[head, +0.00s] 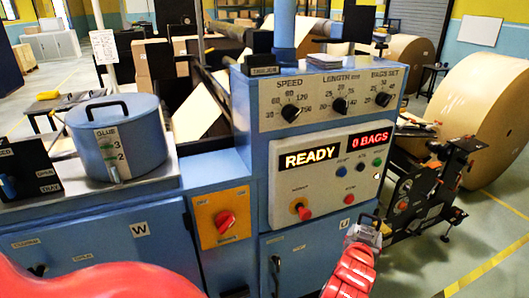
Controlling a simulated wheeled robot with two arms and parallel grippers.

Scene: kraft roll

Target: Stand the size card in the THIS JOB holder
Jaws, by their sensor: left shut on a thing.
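A black holder (262,41) stands on top of the blue machine at its left corner, above a small dark label (265,70) that seems to read THIS JOB. No card shows clearly in it. My right gripper is not in view.
The control panel (328,165) shows READY and 0 BAGS, with knobs above. A blue glue pot (118,138) stands on the left. A black reel stand (425,195) and a large kraft roll (480,120) are at the right. Floor is free at the lower right.

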